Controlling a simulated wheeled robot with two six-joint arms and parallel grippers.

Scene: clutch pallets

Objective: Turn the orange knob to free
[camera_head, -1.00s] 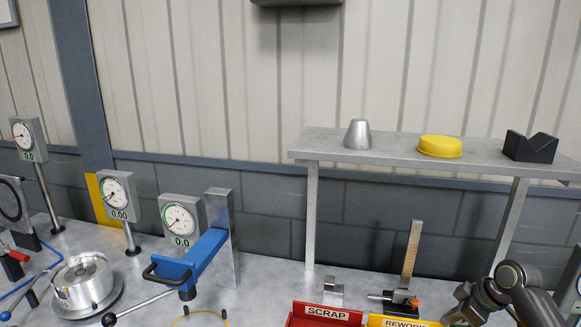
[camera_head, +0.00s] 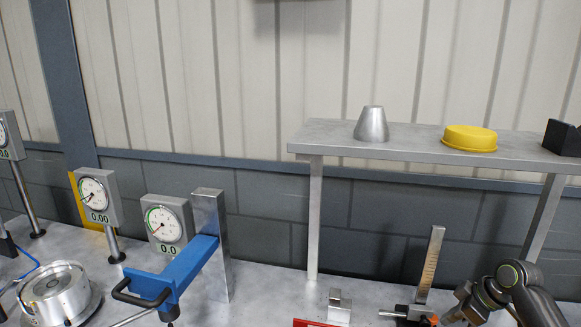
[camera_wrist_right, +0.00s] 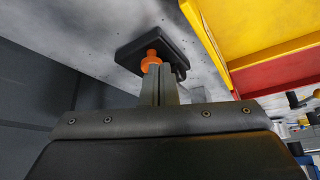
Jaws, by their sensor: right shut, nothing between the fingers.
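The orange knob (camera_wrist_right: 152,59) sits on a dark block (camera_wrist_right: 150,47) in the right wrist view. In the head view only a bit of the knob (camera_head: 433,320) shows at the bottom edge, by the foot of an upright scale (camera_head: 430,268). My right gripper (camera_wrist_right: 159,72) is shut and empty, its fingertips right at the knob and partly covering it. I cannot tell whether they touch it. The knob's setting and any markings are not readable. My right arm comes in from the right in the head view. My left gripper is not in view.
A yellow bin (camera_wrist_right: 240,25) and a red bin (camera_wrist_right: 275,72) lie close beside the block. A metal shelf (camera_head: 320,150) with a cone, a yellow cap and a black block stands behind. A blue fixture (camera_head: 190,265) and dial gauges (camera_head: 97,199) are at left.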

